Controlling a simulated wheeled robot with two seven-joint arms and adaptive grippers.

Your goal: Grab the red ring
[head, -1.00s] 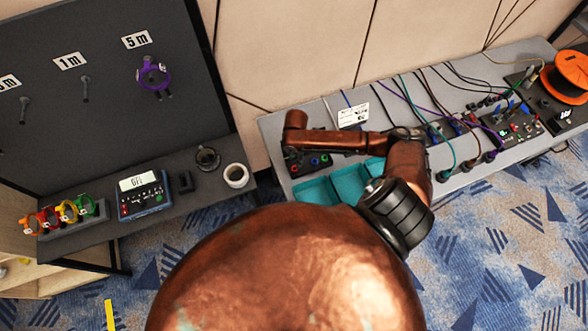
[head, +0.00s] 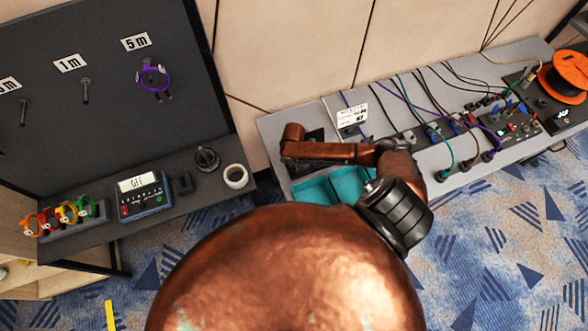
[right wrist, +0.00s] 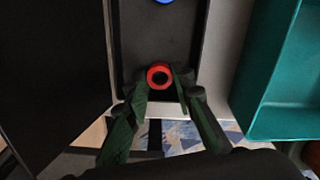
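A small red ring (right wrist: 159,76) lies in a narrow black tray (right wrist: 135,40) in the right wrist view. My right gripper (right wrist: 162,78) is open, with one fingertip on each side of the red ring. Small gaps seem to show beside the ring; I cannot tell whether either finger touches it. In the head view my copper right arm (head: 330,152) hides the ring and the fingertips. A red clip-like ring (head: 49,218) also stands in a rack at the left of the head view. My left gripper is not in view.
A blue ring (right wrist: 163,1) sits farther along the tray. A teal bin (head: 318,190) adjoins it. Cables run over the grey table (head: 275,128) to the right.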

